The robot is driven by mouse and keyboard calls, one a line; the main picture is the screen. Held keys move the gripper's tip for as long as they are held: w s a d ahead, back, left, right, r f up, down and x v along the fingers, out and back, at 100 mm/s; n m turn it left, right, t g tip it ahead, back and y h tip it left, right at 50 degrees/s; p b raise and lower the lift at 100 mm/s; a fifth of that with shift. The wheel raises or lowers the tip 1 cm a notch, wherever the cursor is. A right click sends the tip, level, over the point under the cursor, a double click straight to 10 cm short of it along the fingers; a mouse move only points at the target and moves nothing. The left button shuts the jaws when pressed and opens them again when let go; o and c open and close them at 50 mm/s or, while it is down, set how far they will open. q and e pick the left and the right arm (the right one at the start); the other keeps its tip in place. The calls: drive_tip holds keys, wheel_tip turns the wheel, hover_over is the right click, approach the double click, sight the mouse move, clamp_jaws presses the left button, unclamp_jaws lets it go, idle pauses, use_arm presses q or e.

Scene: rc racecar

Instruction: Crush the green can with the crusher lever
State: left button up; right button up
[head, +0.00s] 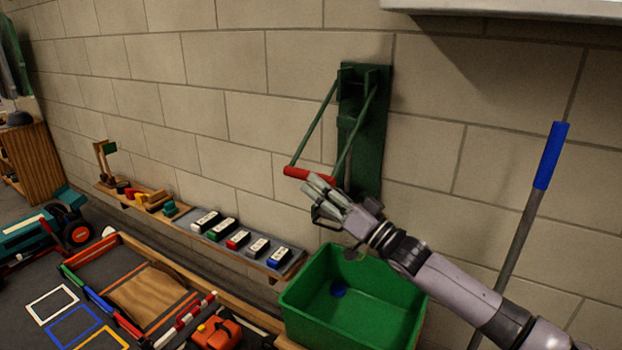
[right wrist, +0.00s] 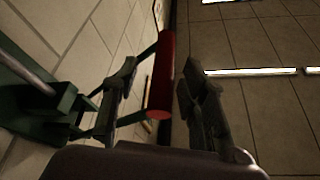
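The green can crusher (head: 366,140) is fixed to the block wall. Its lever is two green bars angled down and out to a red handle (head: 296,173). My right gripper (head: 322,188) is at the right end of this handle. In the right wrist view the red handle (right wrist: 161,78) shows between the two spread fingers (right wrist: 158,98), with a gap on both sides, so it is not clasped. The crusher also shows at the left of that view (right wrist: 45,105). I cannot make out the green can; the lower crusher is partly behind my gripper. My left gripper is not in view.
A green bin (head: 322,312) with a small blue item (head: 338,288) inside stands below the crusher. A blue-gripped pole (head: 546,160) leans at the right. A narrow shelf (head: 240,240) with several labelled blocks runs along the wall. A white ledge (head: 520,8) juts out above.

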drive_tip(key=v, duration=0.8)
drive_tip(key=shift+d, duration=0.1)
